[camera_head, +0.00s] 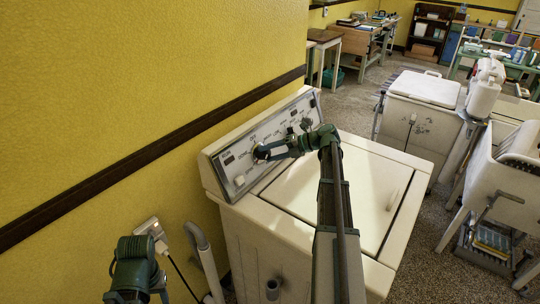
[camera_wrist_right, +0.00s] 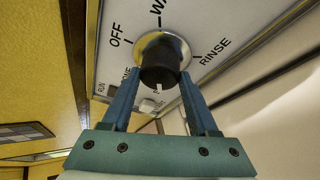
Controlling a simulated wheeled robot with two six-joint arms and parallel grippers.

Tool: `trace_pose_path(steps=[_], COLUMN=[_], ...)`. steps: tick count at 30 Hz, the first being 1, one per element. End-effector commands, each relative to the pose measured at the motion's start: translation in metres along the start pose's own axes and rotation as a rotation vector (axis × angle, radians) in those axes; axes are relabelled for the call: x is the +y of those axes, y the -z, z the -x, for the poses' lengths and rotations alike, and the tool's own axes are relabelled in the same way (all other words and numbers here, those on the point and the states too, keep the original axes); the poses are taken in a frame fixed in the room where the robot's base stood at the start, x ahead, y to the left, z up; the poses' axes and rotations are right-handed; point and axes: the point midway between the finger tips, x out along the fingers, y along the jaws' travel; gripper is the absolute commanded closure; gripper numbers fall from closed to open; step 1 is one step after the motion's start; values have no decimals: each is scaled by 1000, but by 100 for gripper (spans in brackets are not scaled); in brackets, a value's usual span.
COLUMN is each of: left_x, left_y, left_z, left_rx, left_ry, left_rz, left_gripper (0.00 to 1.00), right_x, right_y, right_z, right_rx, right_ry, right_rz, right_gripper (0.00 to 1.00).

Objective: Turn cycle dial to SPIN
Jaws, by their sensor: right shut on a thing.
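The cycle dial (camera_wrist_right: 162,50) is a black knob with a shiny metal skirt on the washer's sloped panel. In the right wrist view, OFF stands to its left, a cut-off word starting "WA" above it, and RINSE to its right. A white mark shows at the knob's lower edge; I see no SPIN label. My right gripper (camera_wrist_right: 160,100) has its two blue fingers on either side of the knob, shut on it. In the head view, the right gripper (camera_head: 262,152) reaches the panel's dial from the right. Only a green part of my left arm shows at lower left.
The white washer (camera_head: 330,190) stands against the yellow wall, its lid (camera_head: 350,185) shut. A small white push button (camera_wrist_right: 148,107) sits below the dial. A wall outlet (camera_head: 151,232) and pipe (camera_head: 203,255) are at left.

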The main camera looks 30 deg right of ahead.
Motion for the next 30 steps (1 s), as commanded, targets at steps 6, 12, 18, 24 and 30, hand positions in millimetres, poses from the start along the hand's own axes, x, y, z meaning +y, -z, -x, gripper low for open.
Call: trace_pose_path(steps=[6,12,18,24,30], left_x=[0,0,0,0,0], left_y=[0,0,0,0,0], left_z=[-1,-1,-1,0,4], left_rx=[0,0,0,0,0], left_ry=[0,0,0,0,0], left_rz=[0,0,0,0,0], left_gripper=[50,50,50,50,50], right_x=[0,0,0,0,1], right_y=[0,0,0,0,-1], right_z=[0,0,0,0,7], right_rx=[0,-1,-1,-1,-3], right_ry=[-2,-2,-2,-3,-3], right_rz=[-8,-8,-7,-7,-8], right_gripper=[96,96,13,10,10])
